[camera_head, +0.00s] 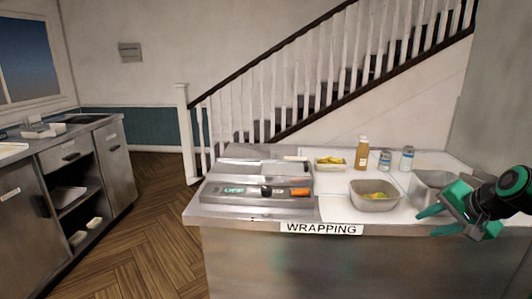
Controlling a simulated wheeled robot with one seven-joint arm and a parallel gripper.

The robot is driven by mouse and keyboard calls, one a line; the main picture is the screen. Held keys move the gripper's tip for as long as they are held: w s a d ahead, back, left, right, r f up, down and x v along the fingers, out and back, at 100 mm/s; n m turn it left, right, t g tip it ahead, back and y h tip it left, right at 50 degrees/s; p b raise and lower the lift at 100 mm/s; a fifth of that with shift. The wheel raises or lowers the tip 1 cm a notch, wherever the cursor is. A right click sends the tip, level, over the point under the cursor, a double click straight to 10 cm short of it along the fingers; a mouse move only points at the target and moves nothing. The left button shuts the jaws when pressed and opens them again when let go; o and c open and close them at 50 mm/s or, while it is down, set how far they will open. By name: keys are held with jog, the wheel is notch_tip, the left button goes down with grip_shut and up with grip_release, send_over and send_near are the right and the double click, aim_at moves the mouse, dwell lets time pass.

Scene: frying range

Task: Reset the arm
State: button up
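My gripper (432,222), green and grey on a black arm, is at the right side of the picture. It is in front of the right part of the wrapping counter (365,210). Its green fingers point left and stand apart, with nothing seen between them. The arm enters from the right edge. The gripper partly covers a metal pan (428,181) at the counter's right end.
The counter carries a metal wrapping machine (240,200), a pan with yellow food (374,203), a yellow-filled tray (329,168), a bottle (362,154) and two cans (406,158). A steel cabinet (118,165) stands left. Wooden floor (160,220) between is clear.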

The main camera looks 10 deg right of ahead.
jog(key=s+a+f+n+g, duration=0.1)
jog(key=s+a+n+g, duration=0.2)
jog(key=s, duration=0.7)
jog(key=s+a+f+n+g, duration=0.1)
jog(key=s+a+n+g, duration=0.2)
jog(key=s, duration=0.7)
jog(key=a+g, duration=0.2)
jog(key=a, duration=0.2)
jog(key=shift+s+a+f, duration=0.15)
jog(key=shift+a+f, duration=0.25)
jog(key=shift+w+f, duration=0.25)
jog(key=shift+w, duration=0.4)
